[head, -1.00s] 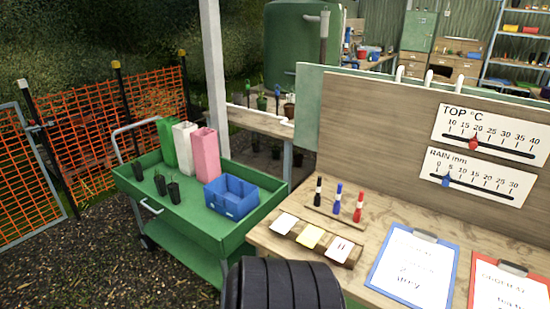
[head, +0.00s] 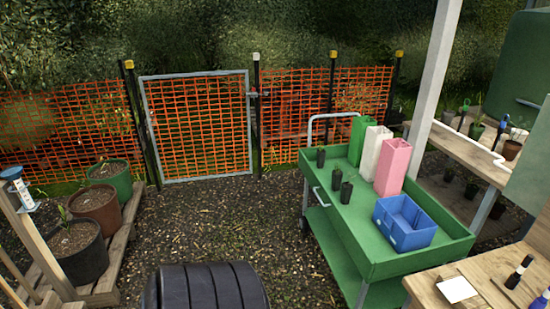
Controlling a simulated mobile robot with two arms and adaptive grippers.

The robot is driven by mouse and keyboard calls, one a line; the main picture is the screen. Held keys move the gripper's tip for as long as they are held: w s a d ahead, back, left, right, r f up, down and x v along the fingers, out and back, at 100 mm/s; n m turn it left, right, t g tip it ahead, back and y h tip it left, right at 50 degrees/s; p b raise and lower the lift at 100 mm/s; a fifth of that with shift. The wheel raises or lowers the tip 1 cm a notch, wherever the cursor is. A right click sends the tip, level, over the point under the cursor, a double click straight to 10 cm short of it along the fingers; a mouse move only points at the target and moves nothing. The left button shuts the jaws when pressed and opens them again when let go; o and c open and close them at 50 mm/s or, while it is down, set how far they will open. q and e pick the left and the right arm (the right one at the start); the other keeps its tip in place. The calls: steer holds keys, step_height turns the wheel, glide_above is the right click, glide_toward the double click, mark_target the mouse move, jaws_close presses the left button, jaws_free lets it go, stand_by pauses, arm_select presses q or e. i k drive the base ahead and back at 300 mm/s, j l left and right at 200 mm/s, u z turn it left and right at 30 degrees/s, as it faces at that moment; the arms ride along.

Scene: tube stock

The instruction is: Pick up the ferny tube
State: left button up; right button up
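No tube in the head view can be made out as ferny. Small dark tubes stand in the green trolley's tray (head: 368,253): one at the back (head: 321,158), one in the middle (head: 337,179) and one in front (head: 346,193). Any plants in them are too small to tell. Neither of my grippers is in view.
The trolley also holds a green sleeve (head: 358,135), a white sleeve (head: 374,150), a pink sleeve (head: 392,167) and a blue crate (head: 404,238). Large pots, one green (head: 112,181), stand at left. A metal-framed gate (head: 198,181) is behind. Open mulch ground (head: 225,222) lies between.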

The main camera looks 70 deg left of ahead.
mark_target(346, 189)
steer(key=i+u, duration=0.15)
steer(key=u, duration=1.6)
steer(key=i+j+u, duration=0.25)
steer(key=i, duration=0.45)
steer(key=i+j+u, duration=0.3)
steer(key=i, duration=0.4)
steer(key=i+u, duration=0.25)
steer(key=i, duration=0.45)
steer(key=i+j+z, duration=0.15)
steer(key=i+z, duration=0.3)
steer(key=i+j+z, duration=0.3)
steer(key=i+z, duration=0.15)
steer(key=i, duration=0.1)
